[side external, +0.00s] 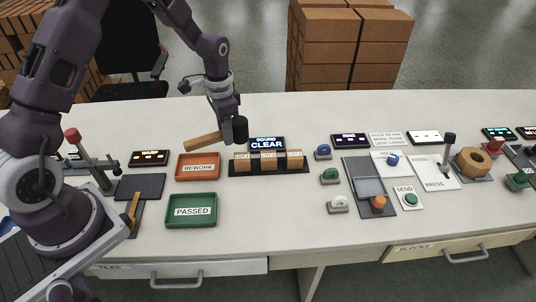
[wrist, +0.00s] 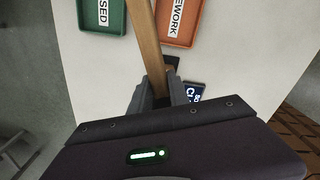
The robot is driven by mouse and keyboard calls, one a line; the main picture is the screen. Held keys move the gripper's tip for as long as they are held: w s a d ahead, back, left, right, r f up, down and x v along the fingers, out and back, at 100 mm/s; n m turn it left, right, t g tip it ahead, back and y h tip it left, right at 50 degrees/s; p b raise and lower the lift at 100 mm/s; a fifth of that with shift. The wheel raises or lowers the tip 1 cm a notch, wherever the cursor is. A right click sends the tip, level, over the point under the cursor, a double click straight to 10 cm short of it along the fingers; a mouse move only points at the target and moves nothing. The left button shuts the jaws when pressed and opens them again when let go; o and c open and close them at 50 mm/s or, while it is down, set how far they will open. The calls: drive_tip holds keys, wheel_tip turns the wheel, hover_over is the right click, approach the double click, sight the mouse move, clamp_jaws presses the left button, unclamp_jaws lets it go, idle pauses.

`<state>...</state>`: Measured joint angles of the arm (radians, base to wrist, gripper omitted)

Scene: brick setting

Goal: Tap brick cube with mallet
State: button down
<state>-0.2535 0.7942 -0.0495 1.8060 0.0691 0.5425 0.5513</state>
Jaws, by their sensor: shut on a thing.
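My gripper (side external: 229,118) is shut on a mallet, and the mallet is above the table. The wrist view shows the handle (wrist: 146,40) running up from between the fingers (wrist: 160,95); the head is mostly hidden there. Three brown brick cubes with lot labels, left (side external: 242,163), middle (side external: 268,162) and right (side external: 294,161), sit in a row on a black strip (side external: 270,172). The mallet is above and left of the row, apart from it.
A display (side external: 266,144) reading "SOUND CLEAR" stands behind the cubes. An orange REWORK tray (side external: 198,177) and a green PASSED tray (side external: 191,222) lie left of them. Several coloured buttons and a PRESS lever (side external: 447,150) are on the right. The table front is mostly clear.

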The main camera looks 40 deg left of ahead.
idle(0.5)
drive_tip(key=w+d+f, duration=0.5)
drive_tip(key=shift+w+d, duration=0.3)
drive_tip(key=shift+w, duration=0.05)
drive_tip(key=shift+f, duration=0.1)
idle(0.5)
drive_tip(key=shift+f, duration=0.9)
drive_tip(key=shift+r, duration=0.1)
